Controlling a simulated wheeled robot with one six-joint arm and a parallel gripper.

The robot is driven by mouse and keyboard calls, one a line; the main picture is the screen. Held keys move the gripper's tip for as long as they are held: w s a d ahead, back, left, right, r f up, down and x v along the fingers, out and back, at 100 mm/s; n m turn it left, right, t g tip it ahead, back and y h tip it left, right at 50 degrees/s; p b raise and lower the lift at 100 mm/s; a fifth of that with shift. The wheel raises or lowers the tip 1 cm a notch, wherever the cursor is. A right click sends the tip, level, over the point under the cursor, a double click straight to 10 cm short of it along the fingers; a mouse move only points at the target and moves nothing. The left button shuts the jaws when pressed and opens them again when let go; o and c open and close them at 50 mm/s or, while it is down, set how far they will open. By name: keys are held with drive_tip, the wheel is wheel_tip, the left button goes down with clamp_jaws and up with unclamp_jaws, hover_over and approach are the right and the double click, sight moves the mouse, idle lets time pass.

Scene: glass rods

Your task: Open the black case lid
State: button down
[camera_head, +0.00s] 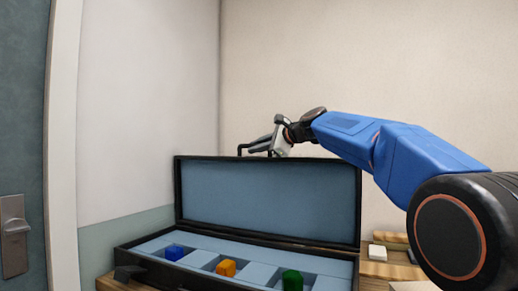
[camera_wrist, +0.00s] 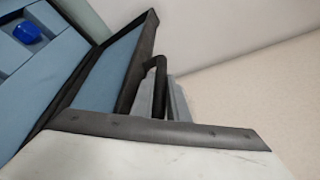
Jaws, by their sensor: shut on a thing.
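The black case (camera_head: 150,260) stands on a wooden surface with its lid (camera_head: 268,202) raised about upright, showing the blue lining. A black handle (camera_head: 241,150) sticks up from the lid's top edge; it also shows in the wrist view (camera_wrist: 159,75). My gripper (camera_head: 262,146) is at the lid's top edge, shut on the handle. In the wrist view, my gripper (camera_wrist: 172,100) is at the handle, and part of the grip is hidden by the gripper's own body. Inside the case are a blue piece (camera_head: 174,252), an orange piece (camera_head: 226,267) and a green piece (camera_head: 292,280) in separate compartments.
A wooden block and a pale block (camera_head: 377,252) lie right of the case. A wall stands close behind the lid, and a door with a metal handle (camera_head: 15,235) is at the far left.

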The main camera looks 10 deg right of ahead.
drive_tip(key=shift+f, duration=0.1)
drive_tip(key=c, duration=2)
unclamp_jaws()
drive_tip(key=v, duration=1.7)
drive_tip(key=shift+s, duration=0.15)
drive_tip(key=shift+d, duration=0.15)
